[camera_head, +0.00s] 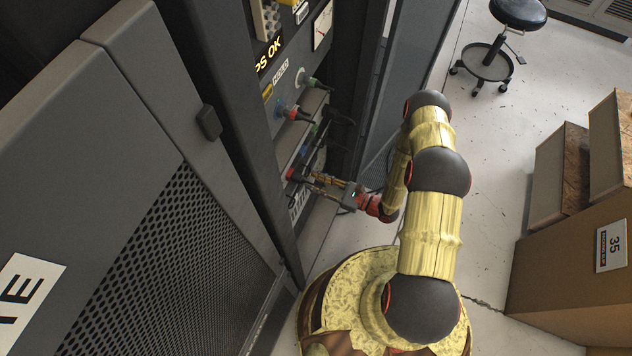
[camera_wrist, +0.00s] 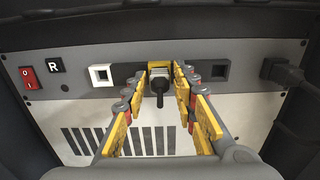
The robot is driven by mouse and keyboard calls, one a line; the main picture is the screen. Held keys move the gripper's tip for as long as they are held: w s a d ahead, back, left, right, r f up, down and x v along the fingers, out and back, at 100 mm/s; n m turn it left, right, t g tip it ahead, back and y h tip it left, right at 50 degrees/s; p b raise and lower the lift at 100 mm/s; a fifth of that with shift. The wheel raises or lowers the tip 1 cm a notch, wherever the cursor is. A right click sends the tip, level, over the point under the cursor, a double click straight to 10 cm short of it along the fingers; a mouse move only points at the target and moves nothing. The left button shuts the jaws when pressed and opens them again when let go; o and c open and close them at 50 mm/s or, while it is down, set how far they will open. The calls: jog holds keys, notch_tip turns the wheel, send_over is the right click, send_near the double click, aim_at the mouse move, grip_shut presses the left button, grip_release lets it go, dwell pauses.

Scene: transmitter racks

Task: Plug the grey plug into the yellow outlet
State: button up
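The yellow outlet (camera_wrist: 160,65) shows as a yellow frame in the middle of the grey panel strip in the wrist view. A dark grey plug (camera_wrist: 158,85) sits at its face, with its black tail pointing toward the camera. The plug appears to be in the outlet, but its depth is hidden. My gripper (camera_wrist: 161,78) has one finger on each side of the plug, and a small gap seems to show on both sides. In the head view my gripper (camera_head: 312,181) reaches the lower rack panel with its fingers apart. The plug is hard to make out there.
A red switch (camera_wrist: 27,77), a white outlet (camera_wrist: 101,75) and a black plug (camera_wrist: 281,73) share the strip.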

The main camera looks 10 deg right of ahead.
jog(key=shift+o, duration=1)
jog(key=v, duration=1.2)
